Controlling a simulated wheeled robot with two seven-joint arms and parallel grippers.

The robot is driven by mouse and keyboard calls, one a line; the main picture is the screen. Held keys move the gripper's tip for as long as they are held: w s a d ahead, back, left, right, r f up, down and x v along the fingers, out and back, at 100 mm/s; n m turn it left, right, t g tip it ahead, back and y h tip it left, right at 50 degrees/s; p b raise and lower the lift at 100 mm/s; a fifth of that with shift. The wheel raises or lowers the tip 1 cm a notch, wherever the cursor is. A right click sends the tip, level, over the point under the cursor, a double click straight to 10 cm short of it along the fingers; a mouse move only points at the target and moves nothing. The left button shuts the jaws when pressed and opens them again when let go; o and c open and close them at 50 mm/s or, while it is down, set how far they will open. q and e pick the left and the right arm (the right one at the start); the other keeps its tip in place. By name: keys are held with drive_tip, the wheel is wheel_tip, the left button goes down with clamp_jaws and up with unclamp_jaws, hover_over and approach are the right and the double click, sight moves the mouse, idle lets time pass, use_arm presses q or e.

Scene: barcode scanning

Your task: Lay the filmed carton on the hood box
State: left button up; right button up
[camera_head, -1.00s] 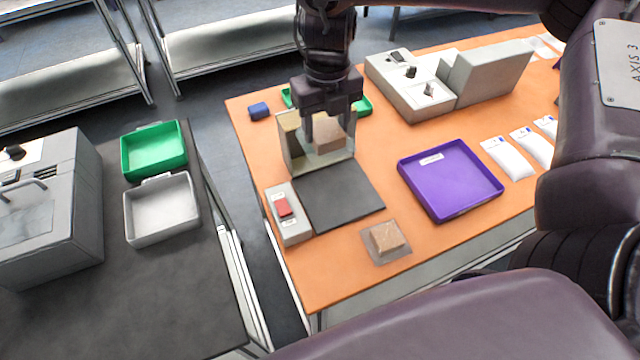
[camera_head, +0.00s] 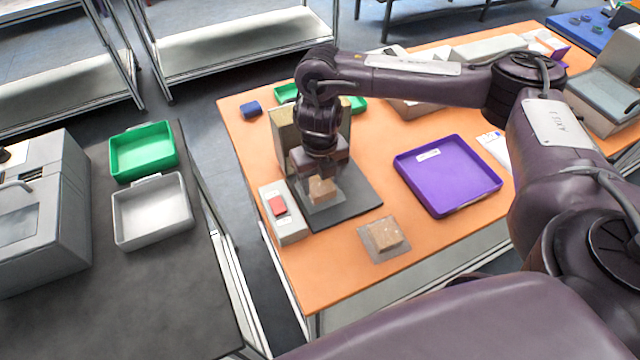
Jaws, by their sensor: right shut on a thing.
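My right gripper (camera_head: 322,178) points down and is shut on a small brown carton (camera_head: 321,191) with clear film around its lower part. It holds the carton over the dark mat, in front of the hood box; whether it touches the mat I cannot tell. The hood box (camera_head: 283,132) is a beige upright box at the back edge of the mat, partly hidden by my right wrist. A second brown carton (camera_head: 384,237) with clear film around it lies on the orange table near its front edge. My left gripper is not in view.
The dark mat (camera_head: 355,205) has a scanner-like grey box with a red top (camera_head: 279,206) at its left. A purple tray (camera_head: 447,175) stands to the right. Green (camera_head: 143,150) and grey (camera_head: 152,210) trays stand on the left bench. Orange table (camera_head: 320,275) is bare at the front left.

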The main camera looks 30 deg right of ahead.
drive_tip(key=shift+f, duration=0.7)
drive_tip(key=shift+f, duration=0.15)
drive_tip(key=o, duration=1)
